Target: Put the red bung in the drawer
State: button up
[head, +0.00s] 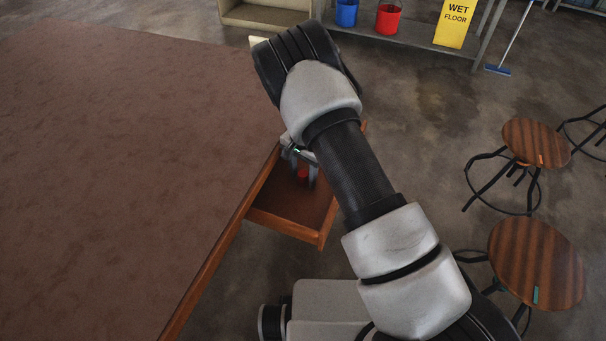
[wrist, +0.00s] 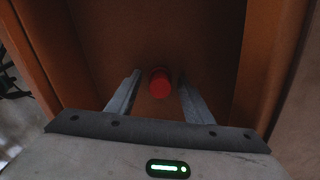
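The red bung (head: 303,174) is inside the pulled-out wooden drawer (head: 283,222), below the tabletop's right edge. In the wrist view, the bung (wrist: 160,83) sits between the two fingertips, with a narrow gap showing on each side. It appears to stand on the drawer floor, though its underside is hidden. My gripper (wrist: 159,78) is open and reaches down into the drawer (wrist: 207,45). In the head view, my gripper (head: 302,168) is partly hidden by my arm, and so is the far part of the drawer.
The large brown table (head: 110,150) fills the left side, and its top is bare where visible. Two round stools (head: 536,262) (head: 536,142) stand at the right. A shelf at the back holds a blue bucket (head: 346,13), a red bucket (head: 388,19) and a yellow wet-floor sign (head: 457,22).

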notch_tip(320, 180, up, 13)
jog(key=p, duration=0.2)
notch_tip(320, 180, up, 10)
jog(key=y, duration=0.1)
send_over(303, 173)
jog(key=s+d, duration=0.2)
jog(key=d, duration=0.1)
jog(key=s+d+r+n+t, duration=0.1)
jog(key=s+d+r, duration=0.15)
jog(key=r, duration=0.45)
jog(key=s+d+r+n+t, duration=0.1)
jog(key=s+d+r+n, duration=0.1)
jog(key=s+r, duration=0.3)
jog(key=s+d+r+n+t, duration=0.1)
jog(key=s+d+r, duration=0.1)
jog(key=s, duration=0.4)
jog(key=s+d+r+n+t, duration=0.1)
jog(key=s+d+r, duration=0.2)
jog(key=s, duration=0.3)
jog(key=s+d+r+n+t+h, duration=0.1)
jog(key=s+d+r+n, duration=0.1)
jog(key=s, duration=0.5)
notch_tip(303, 173, up, 3)
jog(key=shift+d+f+t, duration=0.2)
jog(key=shift+d+t, duration=0.1)
jog(key=shift+d, duration=0.4)
